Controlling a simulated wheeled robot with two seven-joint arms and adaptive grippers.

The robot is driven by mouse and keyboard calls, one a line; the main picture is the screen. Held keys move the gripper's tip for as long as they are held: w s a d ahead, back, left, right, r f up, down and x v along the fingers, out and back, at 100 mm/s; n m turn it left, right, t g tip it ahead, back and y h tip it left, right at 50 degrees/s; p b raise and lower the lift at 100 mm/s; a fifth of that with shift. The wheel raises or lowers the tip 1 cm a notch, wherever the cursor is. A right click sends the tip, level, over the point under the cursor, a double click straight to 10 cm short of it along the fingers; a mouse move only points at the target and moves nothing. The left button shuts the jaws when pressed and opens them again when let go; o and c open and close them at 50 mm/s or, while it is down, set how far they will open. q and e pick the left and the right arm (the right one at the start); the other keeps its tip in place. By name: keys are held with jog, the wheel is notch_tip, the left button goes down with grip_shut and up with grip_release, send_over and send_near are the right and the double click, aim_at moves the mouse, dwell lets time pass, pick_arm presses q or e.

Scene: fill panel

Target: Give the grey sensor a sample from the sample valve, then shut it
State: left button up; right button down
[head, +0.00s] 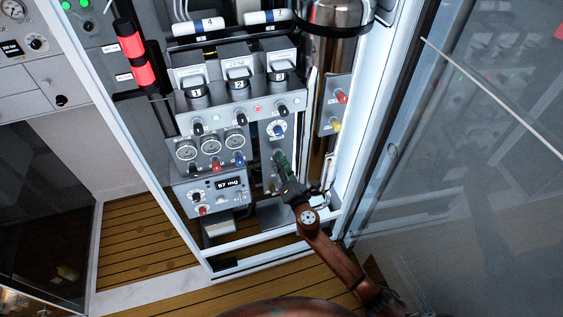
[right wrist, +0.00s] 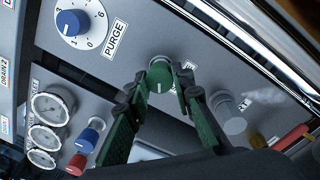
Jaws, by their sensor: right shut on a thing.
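A green knob (right wrist: 160,76) with a white pointer mark sits on the grey panel in the right wrist view. Its label is mostly hidden behind my finger. My right gripper (right wrist: 158,84) is shut on this knob, one green finger on each side. In the head view my right gripper (head: 283,166) reaches the lower part of the panel, and its fingers hide the knob. A grey cylindrical piece (right wrist: 229,108) sticks out of the panel to the right of the knob, beside a label ending in "RT"; I cannot tell whether it is the sensor. My left gripper is not in view.
A blue PURGE dial (right wrist: 72,22) is near the knob. Round gauges (right wrist: 52,107) and a blue knob (right wrist: 88,137) are at left. A display (head: 230,184) shows a reading in mg. A glass door (head: 470,150) stands open at right.

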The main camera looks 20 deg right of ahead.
dwell(0.5)
jog(key=c, duration=1.7)
grip_release()
jog(key=shift+o, duration=0.2)
jog(key=shift+s, duration=0.15)
jog(key=s, duration=1.1)
jog(key=shift+s+d+f, duration=0.3)
jog(key=shift+s+d, duration=0.05)
